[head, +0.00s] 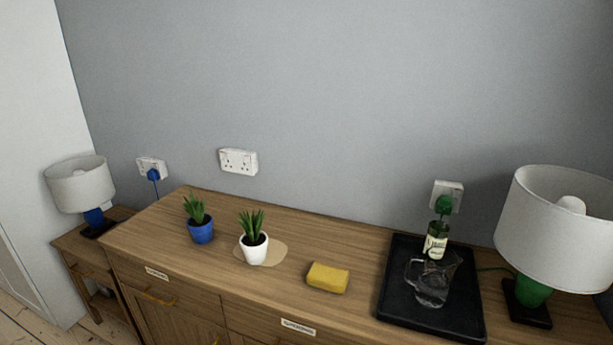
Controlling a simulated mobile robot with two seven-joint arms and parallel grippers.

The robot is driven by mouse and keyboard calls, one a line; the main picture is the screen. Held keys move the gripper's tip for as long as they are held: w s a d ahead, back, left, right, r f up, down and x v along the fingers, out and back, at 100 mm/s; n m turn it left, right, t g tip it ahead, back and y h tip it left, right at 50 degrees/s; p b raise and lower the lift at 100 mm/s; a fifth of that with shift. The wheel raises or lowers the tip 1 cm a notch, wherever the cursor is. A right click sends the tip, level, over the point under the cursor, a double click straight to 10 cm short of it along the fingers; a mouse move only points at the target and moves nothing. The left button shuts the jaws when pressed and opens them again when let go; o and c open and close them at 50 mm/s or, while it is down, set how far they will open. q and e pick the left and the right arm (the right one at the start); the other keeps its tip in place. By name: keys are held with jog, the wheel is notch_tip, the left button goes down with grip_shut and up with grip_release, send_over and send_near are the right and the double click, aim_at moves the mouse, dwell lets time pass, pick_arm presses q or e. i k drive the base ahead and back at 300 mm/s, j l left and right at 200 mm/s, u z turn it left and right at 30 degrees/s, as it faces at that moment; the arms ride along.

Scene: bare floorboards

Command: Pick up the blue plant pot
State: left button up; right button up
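The blue plant pot (201,231) stands upright on the left part of the wooden sideboard top (330,250) in the head view. A green spiky plant (195,207) grows in it. A white plant pot (255,251) with a similar plant stands to its right, on or beside a pale round patch. Neither of my grippers shows in this view.
A yellow sponge-like block (328,277) lies right of the pots. A black tray (461,318) holds a glass jug (432,287) and a green bottle (436,241). Lamps stand at the left (80,185) and right (555,230). A grey wall (320,90) rises behind.

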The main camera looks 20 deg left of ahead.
aim_at(201, 224)
jog(key=u, duration=1.25)
jog(key=i+j+z, duration=0.1)
jog(key=i+j, duration=0.15)
jog(key=i+j+z, duration=0.15)
jog(key=j, duration=0.3)
jog(key=i+j+z, duration=0.1)
jog(key=i+j, duration=0.15)
jog(key=i+j+z, duration=0.15)
jog(key=j, duration=0.35)
jog(key=i+j+z, duration=0.1)
jog(key=j, duration=0.35)
jog(key=i, duration=0.1)
